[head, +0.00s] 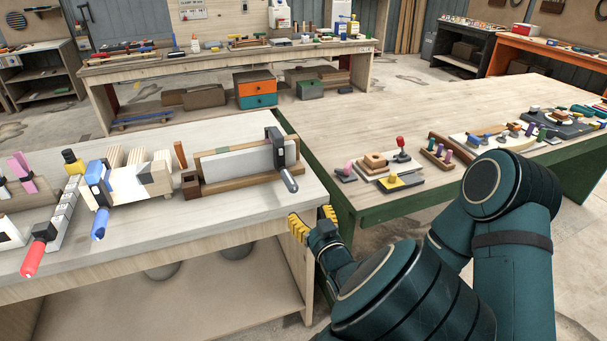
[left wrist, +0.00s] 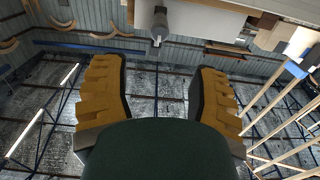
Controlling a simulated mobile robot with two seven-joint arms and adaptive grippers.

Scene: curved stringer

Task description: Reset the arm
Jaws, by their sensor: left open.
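My left gripper (head: 313,223) has yellow finger pads and hangs at the front right corner of the pale workbench (head: 235,205), near the gap beside the green-edged table (head: 470,95). It is apart from the clamped workpieces. In the left wrist view my left gripper (left wrist: 157,90) shows its two yellow fingers spread wide, with nothing between them. My dark teal arm fills the lower right of the head view. My right gripper is not in view.
Blue (head: 100,224) and red-handled (head: 32,258) clamps are further left. Small wooden pieces, including a yellow-topped block (head: 400,181), lie on the right table.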

